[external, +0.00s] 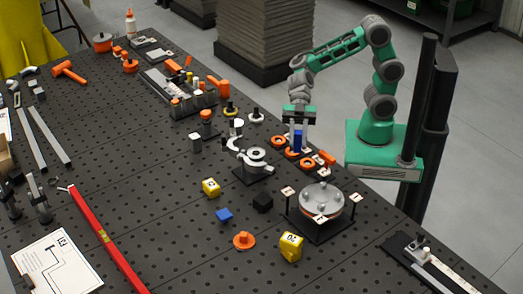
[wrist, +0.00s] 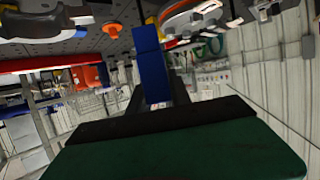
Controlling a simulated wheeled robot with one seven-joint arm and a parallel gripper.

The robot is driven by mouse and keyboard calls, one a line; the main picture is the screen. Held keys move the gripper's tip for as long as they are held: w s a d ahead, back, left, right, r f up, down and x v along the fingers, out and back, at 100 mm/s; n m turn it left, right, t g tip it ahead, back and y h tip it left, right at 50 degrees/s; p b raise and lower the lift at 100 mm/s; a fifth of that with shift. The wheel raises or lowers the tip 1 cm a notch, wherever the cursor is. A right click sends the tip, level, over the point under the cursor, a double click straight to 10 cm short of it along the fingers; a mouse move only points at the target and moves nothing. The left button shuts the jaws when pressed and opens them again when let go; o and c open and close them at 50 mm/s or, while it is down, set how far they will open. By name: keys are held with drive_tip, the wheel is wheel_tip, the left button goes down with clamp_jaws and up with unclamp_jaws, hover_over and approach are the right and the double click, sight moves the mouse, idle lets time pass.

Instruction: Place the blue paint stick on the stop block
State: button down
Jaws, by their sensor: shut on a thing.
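My gripper (external: 298,128) hangs below my green arm over the table's right side, above a group of orange rings. It is shut on the blue paint stick (external: 298,141), which is held upright between the fingers. The stick's lower end is close to the rings; I cannot tell whether it touches anything. In the wrist view the blue paint stick (wrist: 152,65) stands out from between the dark fingers.
The black perforated table (external: 150,185) is crowded. Orange rings (external: 307,163) lie beneath my gripper. A grey clamp fixture (external: 254,160) stands to its left.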

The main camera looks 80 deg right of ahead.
drive_tip(key=a, duration=0.1)
drive_tip(key=a+r, duration=0.1)
drive_tip(key=r, duration=0.1)
drive_tip(key=shift+w+a+m+t, duration=0.3)
drive_tip(key=shift+a+t, duration=0.1)
drive_tip(key=p, duration=0.4)
hover_over(262, 204)
wheel_tip(262, 204, down, 9)
wheel_tip(262, 204, down, 3)
drive_tip(key=shift+a+r+p, duration=0.1)
drive_tip(key=shift+a+p, duration=0.05)
drive_tip(key=shift+p, duration=0.6)
drive_tip(key=shift+f, duration=0.45)
drive_tip(key=shift+f+b, duration=0.2)
drive_tip(key=shift+b, duration=0.15)
drive_tip(key=c, duration=1.2)
unclamp_jaws()
drive_tip(key=shift+r, duration=0.1)
